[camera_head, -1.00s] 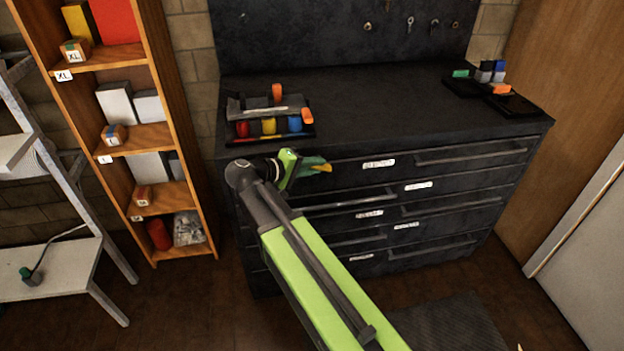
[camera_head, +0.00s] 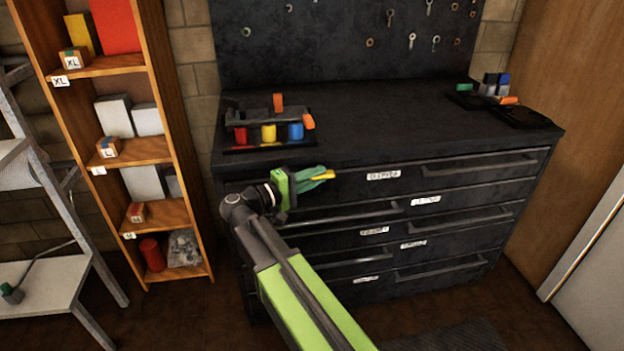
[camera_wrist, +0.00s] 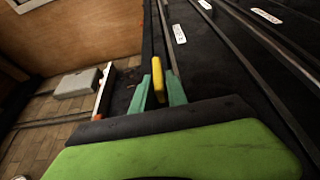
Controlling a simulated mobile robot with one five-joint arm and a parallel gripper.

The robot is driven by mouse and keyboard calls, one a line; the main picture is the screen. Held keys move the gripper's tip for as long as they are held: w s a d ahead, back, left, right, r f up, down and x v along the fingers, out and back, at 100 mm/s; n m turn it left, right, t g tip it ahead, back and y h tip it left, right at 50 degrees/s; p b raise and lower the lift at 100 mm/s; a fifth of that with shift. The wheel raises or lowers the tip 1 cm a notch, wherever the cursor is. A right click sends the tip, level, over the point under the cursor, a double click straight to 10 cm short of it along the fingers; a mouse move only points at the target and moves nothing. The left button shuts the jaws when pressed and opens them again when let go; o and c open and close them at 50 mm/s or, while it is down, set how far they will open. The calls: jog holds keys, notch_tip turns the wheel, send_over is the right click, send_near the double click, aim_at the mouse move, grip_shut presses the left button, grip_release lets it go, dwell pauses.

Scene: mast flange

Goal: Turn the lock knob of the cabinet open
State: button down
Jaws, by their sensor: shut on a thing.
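The cabinet (camera_head: 440,122) is a dark chest of drawers with long bar handles and white labels. A yellow lock knob (camera_head: 326,175) is at its upper drawer front, near the left end. My gripper (camera_head: 312,179) has green fingers and is shut on the knob. In the wrist view, the yellow knob (camera_wrist: 157,79) stands between the two fingertips (camera_wrist: 158,90). The fingers hide part of it, and how far it is turned cannot be told.
A tool caddy (camera_head: 250,122) with red, yellow and blue items stands on the cabinet top at left. The middle of the top is clear.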

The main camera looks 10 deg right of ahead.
jog(key=shift+s+f, duration=0.1)
jog(key=c, duration=1.4)
grip_release()
jog(key=shift+c, duration=0.2)
jog(key=v, duration=1.7)
jog(key=shift+a, duration=0.15)
